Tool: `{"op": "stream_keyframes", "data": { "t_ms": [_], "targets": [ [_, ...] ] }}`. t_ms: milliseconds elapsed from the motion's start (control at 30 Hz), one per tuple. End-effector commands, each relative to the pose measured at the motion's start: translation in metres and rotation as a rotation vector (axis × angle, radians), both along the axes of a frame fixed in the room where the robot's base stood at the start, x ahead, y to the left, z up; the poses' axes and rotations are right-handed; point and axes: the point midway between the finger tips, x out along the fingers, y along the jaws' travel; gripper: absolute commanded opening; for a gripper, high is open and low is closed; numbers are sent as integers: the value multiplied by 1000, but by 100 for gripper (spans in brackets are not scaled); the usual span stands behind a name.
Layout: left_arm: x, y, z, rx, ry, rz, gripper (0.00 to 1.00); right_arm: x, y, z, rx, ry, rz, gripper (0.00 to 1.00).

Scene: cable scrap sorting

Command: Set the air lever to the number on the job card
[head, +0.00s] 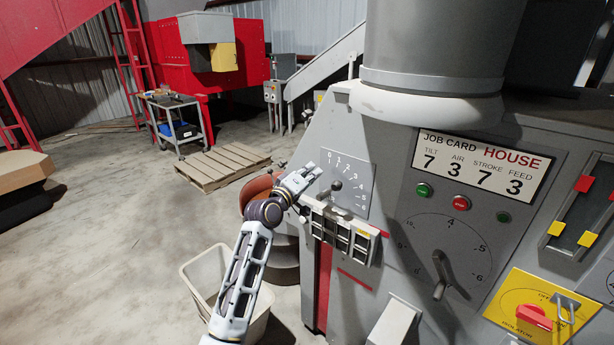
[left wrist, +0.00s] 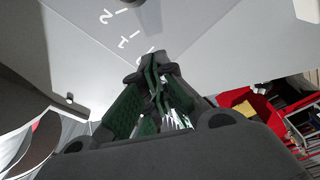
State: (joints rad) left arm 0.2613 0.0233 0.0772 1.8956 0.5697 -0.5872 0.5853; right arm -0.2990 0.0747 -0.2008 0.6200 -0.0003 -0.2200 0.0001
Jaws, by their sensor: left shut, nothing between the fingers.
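The job card (head: 482,165) on the machine front reads TILT 7, AIR 3, STROKE 7, FEED 3. A pale scale plate (head: 362,168) carries numbers in an arc, and a lever with a grey ball knob (head: 336,186) stands out in front of it. I cannot read its setting or any name for it. My left gripper (head: 314,170) is just left of the knob, apart from it as far as I can see. In the left wrist view the left gripper (left wrist: 157,62) is shut and empty, close to the scale's low numbers, with a dark rounded part beyond. My right gripper is not in view.
A larger dial with a pointer handle (head: 440,275) sits to the right, below green and red buttons. A yellow isolator panel (head: 510,305) is at lower right. A pale bin (head: 200,268) stands on the floor.

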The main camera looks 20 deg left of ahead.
Motion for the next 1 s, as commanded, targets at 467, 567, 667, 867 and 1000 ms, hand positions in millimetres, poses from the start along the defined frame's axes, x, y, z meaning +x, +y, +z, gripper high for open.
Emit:
{"op": "stream_keyframes", "data": {
  "t_ms": [467, 567, 667, 867, 1000],
  "targets": [
    [22, -10, -1, -1, 2, 0, 0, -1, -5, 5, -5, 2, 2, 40],
    [19, -14, -4, -1, 2, 0, 0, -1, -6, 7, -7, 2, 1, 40],
    [15, -20, -8, -1, 2, -1, 0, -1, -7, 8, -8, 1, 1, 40],
    [8, -30, -15, -1, 0, 0, 0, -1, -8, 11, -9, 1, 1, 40],
    [6, -34, -17, -1, 0, 0, 0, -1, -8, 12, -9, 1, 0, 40]
  ]
}}
